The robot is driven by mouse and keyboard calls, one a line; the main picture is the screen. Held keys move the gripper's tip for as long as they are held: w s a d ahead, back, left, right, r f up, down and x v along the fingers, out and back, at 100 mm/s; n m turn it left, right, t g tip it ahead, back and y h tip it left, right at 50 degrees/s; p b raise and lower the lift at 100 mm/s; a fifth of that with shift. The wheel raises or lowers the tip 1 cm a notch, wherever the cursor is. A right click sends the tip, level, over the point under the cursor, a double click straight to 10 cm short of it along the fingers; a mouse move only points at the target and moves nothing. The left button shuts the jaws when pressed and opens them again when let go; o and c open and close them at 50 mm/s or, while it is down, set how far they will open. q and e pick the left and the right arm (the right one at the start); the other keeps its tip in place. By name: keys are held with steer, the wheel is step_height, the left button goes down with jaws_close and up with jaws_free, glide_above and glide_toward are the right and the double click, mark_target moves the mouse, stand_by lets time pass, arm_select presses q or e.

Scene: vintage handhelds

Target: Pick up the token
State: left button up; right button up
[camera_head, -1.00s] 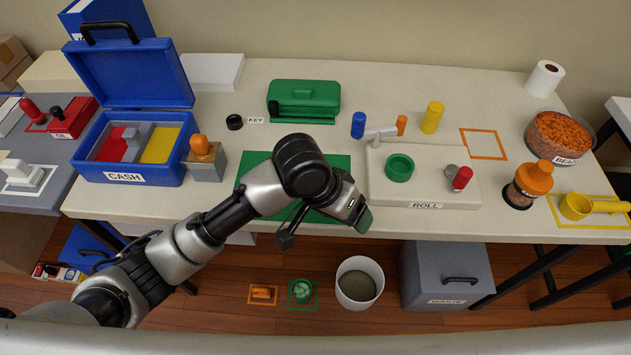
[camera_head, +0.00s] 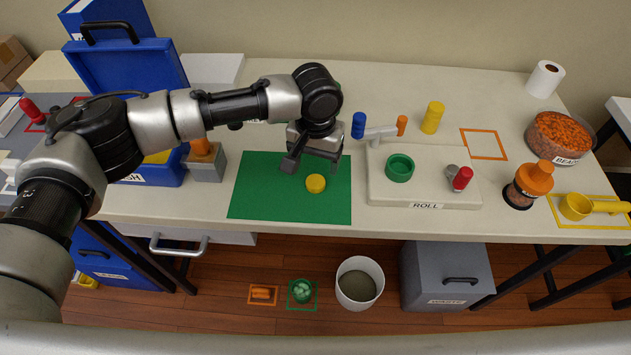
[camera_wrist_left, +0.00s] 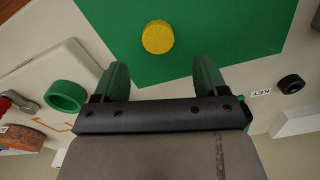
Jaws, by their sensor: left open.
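The token is a small round yellow disc (camera_head: 315,184) lying on the green mat (camera_head: 265,200) on the table. In the left wrist view the yellow disc (camera_wrist_left: 157,37) lies on the green mat (camera_wrist_left: 225,25), ahead of and between the fingertips. My left gripper (camera_head: 313,166) is open and empty, just behind the disc in the head view and apart from it. Its two green-tipped fingers (camera_wrist_left: 163,78) show spread wide in the left wrist view. My right gripper is not in view.
Right of the mat stands the ROLL board (camera_head: 425,192) with a green ring (camera_head: 399,168). A stack of yellow discs (camera_head: 432,118) stands behind it. An orange-topped stamp-like object (camera_head: 205,160) and the blue cash box (camera_head: 160,178) are left of the mat.

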mark_target(316, 180)
arm_select(q)
steer(key=shift+s+d+f, duration=0.1)
steer(key=shift+f, duration=2.95)
steer(key=c, duration=1)
steer(key=shift+r, duration=0.1)
steer(key=shift+r, duration=0.65)
step_height(316, 180, up, 3)
steer(key=s+d+r, duration=0.6)
steer(key=d, duration=0.4)
steer(key=shift+r, duration=0.3)
